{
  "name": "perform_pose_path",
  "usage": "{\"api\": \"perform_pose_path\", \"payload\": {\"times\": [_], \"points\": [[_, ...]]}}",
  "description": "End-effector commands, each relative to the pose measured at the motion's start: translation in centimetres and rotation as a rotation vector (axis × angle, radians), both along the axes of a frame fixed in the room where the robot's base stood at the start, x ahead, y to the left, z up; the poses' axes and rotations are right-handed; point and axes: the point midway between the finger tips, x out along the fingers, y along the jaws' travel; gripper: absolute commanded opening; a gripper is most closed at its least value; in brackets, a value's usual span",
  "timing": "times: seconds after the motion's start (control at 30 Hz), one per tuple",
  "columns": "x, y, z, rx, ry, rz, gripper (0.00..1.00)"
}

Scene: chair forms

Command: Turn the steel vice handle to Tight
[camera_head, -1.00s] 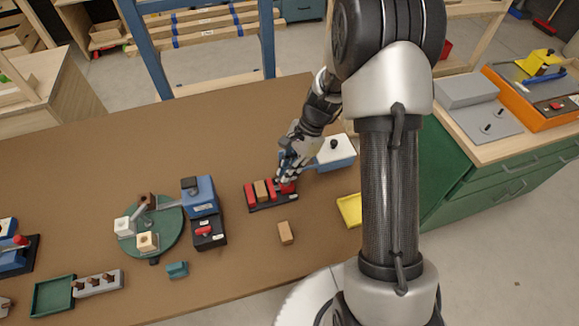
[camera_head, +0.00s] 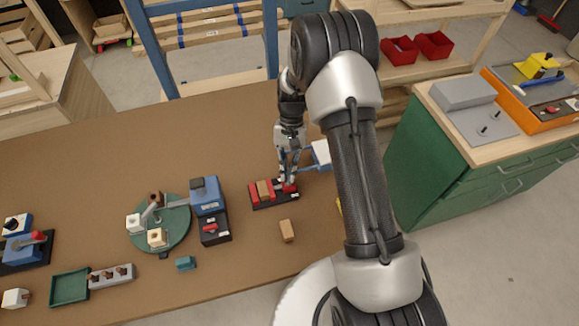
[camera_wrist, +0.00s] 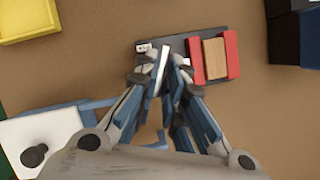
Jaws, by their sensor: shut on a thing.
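The vice (camera_head: 261,200) is a dark base with red jaws and a light wooden block clamped between them. In the wrist view the wooden block (camera_wrist: 215,58) shows between the two red jaws (camera_wrist: 231,52). A bright steel handle (camera_wrist: 163,62) stands at the screw end of the base, beside a small white label (camera_wrist: 143,47) too small to read. My gripper (camera_head: 288,181) reaches down over this right end of the vice. In the wrist view my gripper (camera_wrist: 166,76) has its fingertips closed around the handle, partly hiding it.
A white and blue box (camera_head: 322,153) stands close behind my gripper, partly hidden by my arm. A loose wooden block (camera_head: 287,230) lies in front of the vice. A green turntable (camera_head: 175,240) and a blue machine (camera_head: 205,196) stand to the left. The table's back left is clear.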

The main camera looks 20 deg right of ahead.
Motion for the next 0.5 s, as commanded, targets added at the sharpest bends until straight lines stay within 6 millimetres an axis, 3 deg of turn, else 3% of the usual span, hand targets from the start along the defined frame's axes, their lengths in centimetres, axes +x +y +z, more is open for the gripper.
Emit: {"api": "perform_pose_path", "payload": {"times": [0.5], "points": [[0.13,0.36,0.04,0.000,-0.001,0.332,0.00]]}}
